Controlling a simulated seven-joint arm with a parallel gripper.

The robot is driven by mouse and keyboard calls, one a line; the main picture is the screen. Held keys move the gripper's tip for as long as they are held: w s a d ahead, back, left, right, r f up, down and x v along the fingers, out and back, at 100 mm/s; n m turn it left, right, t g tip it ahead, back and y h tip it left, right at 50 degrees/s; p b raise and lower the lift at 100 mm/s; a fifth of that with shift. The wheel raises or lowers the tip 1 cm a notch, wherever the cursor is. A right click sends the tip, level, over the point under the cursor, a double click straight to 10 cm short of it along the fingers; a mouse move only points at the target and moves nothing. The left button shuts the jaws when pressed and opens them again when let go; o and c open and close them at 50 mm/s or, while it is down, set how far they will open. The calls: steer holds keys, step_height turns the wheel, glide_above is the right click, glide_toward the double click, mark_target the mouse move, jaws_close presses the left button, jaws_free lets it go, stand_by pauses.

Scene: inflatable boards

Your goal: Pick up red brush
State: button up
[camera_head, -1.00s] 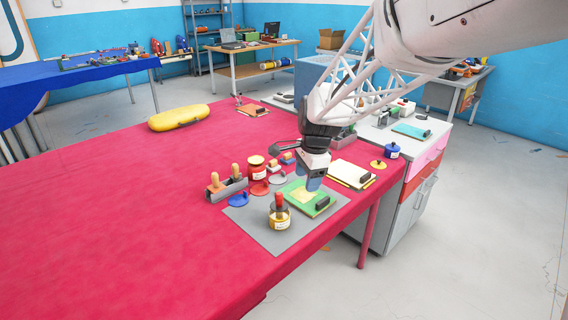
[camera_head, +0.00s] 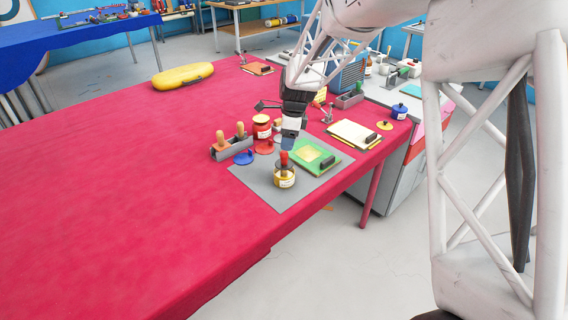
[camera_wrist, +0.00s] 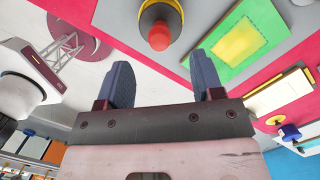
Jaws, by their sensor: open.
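The red brush (camera_head: 284,158) stands upright in a small glass jar (camera_head: 285,180) with yellow contents, its red handle sticking out of the top. The jar stands on a grey mat (camera_head: 262,192) on the red table. My gripper (camera_head: 288,143) points down just above the brush, its fingers overlapping the handle's top in the head view. In the wrist view the brush's red end (camera_wrist: 159,36) shows ahead of the open, empty fingers (camera_wrist: 165,78), roughly between them sideways. Whether the fingertips touch the brush I cannot tell.
A green board (camera_head: 318,150) with a dark block lies right of the jar. A blue lid (camera_head: 243,158), a red jar (camera_head: 262,128) and a grey holder with wooden-handled tools (camera_head: 222,152) stand to the left.

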mark_target(284, 156)
steer(key=shift+f, duration=0.1)
steer(key=shift+a+f, duration=0.15)
steer(key=shift+f, duration=1.05)
steer(key=shift+f, duration=0.1)
steer(key=shift+a+f, duration=0.2)
steer(key=shift+f, duration=1.05)
steer(key=shift+a+f, duration=0.2)
steer(key=shift+f, duration=1.05)
steer(key=shift+c, duration=0.2)
steer(key=c, duration=1)
steer(key=shift+c, duration=0.2)
steer(key=shift+r, duration=0.1)
